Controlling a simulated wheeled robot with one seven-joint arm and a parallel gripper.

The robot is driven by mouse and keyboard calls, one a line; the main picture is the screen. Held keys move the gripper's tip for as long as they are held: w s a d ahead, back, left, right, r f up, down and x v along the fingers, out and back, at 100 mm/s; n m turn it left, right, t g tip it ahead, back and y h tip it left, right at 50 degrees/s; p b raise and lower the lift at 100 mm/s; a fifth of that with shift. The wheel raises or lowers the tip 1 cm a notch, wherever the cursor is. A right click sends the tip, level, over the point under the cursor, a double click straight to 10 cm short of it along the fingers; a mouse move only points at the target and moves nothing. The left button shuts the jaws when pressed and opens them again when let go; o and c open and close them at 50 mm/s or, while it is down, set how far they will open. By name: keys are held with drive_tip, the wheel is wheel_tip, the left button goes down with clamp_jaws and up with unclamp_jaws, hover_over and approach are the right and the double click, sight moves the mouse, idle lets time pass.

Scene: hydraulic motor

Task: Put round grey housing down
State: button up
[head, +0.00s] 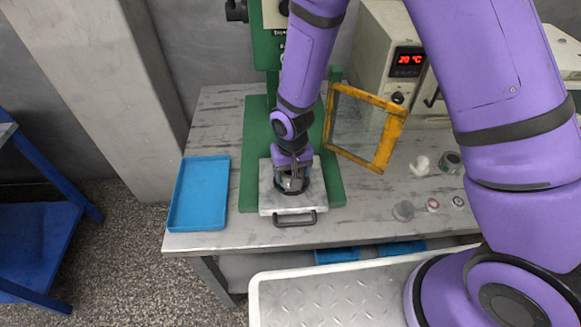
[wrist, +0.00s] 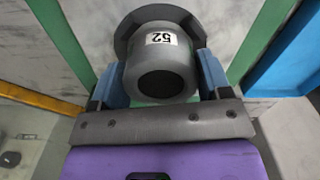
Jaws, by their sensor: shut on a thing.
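The round grey housing (wrist: 162,84) shows in the wrist view, a cylinder with a dark bore, a wider angular flange and a white label reading 52. My gripper (wrist: 160,72) is shut on it, with a blue finger on each side. In the head view my gripper (head: 292,180) points down over the metal plate (head: 283,206) on the green press base. There the housing is mostly hidden by my gripper. I cannot tell whether it touches the plate.
A blue tray (head: 200,195) lies left of the press base (head: 253,150). A yellow-framed guard (head: 385,135) stands open to the right. Several small parts, including a grey one (head: 404,211), lie on the right of the table. A heater box (head: 385,60) stands behind.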

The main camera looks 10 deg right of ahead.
drive_tip(key=shift+f, duration=0.2)
drive_tip(key=shift+f, duration=0.15)
drive_tip(key=o, duration=1.1)
drive_tip(key=shift+o, duration=0.2)
wheel_tip(320, 180, up, 12)
